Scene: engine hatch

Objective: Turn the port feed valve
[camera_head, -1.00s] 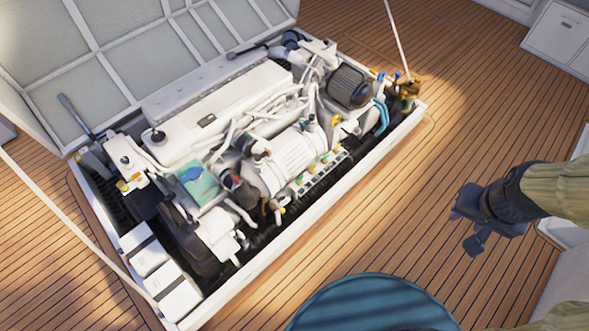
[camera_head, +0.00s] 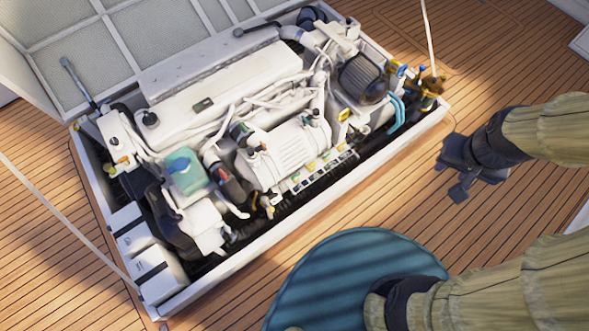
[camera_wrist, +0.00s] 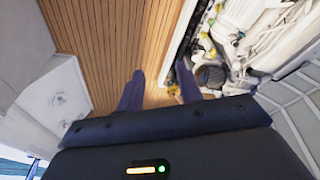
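Brass valve fittings with blue handles (camera_head: 402,70) sit at the right end of the engine bay, beside a brass-coloured fitting (camera_head: 432,86). I cannot tell which of them is the port feed valve. The brass fittings show small in the wrist view (camera_wrist: 173,91), near my fingertips in the picture. My gripper (camera_head: 450,176) is open and empty, above the deck just outside the bay's right corner.
The white engine (camera_head: 215,95) fills the open bay, bordered by a raised white rim (camera_head: 290,240). The raised hatch lid (camera_head: 100,45) stands behind. A thin stay (camera_head: 429,40) rises near the brass fittings. Open teak deck (camera_head: 515,60) lies to the right.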

